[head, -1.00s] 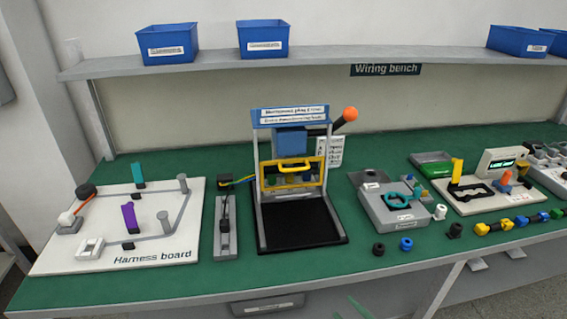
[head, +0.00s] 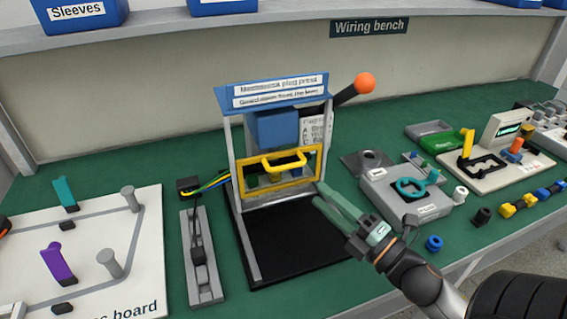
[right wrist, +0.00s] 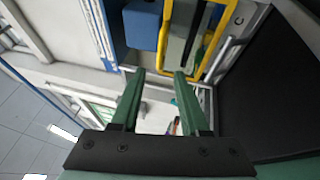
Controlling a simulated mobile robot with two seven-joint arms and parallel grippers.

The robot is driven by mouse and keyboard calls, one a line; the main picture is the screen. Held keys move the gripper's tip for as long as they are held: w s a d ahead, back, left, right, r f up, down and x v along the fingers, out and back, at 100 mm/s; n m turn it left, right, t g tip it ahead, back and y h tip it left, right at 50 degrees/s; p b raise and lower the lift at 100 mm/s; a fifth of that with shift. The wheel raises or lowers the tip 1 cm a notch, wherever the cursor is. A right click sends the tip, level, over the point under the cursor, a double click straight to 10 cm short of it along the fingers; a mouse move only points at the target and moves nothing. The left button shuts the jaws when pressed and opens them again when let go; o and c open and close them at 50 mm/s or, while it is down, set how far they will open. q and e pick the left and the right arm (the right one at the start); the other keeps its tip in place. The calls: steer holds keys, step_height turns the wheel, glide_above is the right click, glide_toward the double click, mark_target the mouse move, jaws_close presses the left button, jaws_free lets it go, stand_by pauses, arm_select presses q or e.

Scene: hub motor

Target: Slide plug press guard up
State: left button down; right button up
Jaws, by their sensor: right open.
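The plug press (head: 278,165) stands on the green bench with a blue top sign and an orange-knobbed lever (head: 364,84). Its guard (head: 250,174) is a yellow frame with a yellow handle (head: 284,163), low in the press, under the blue press block (head: 277,128). My right gripper (head: 322,196) is open and empty, in front of the press's right side, right of and below the handle. In the right wrist view, the open fingers (right wrist: 158,76) point at the press, with the yellow guard (right wrist: 214,40) just beyond and right of them.
A black base plate (head: 290,243) lies in front of the press. A grey slotted fixture (head: 202,268) and the harness board (head: 85,255) are to the left. A grey box with a teal handle (head: 408,198) and small connectors are to the right.

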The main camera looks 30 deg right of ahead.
mark_target(289, 168)
steer(key=p+x, duration=0.1)
steer(key=x, duration=1)
steer(key=shift+w+f, duration=0.1)
jaws_close()
stand_by(1.2)
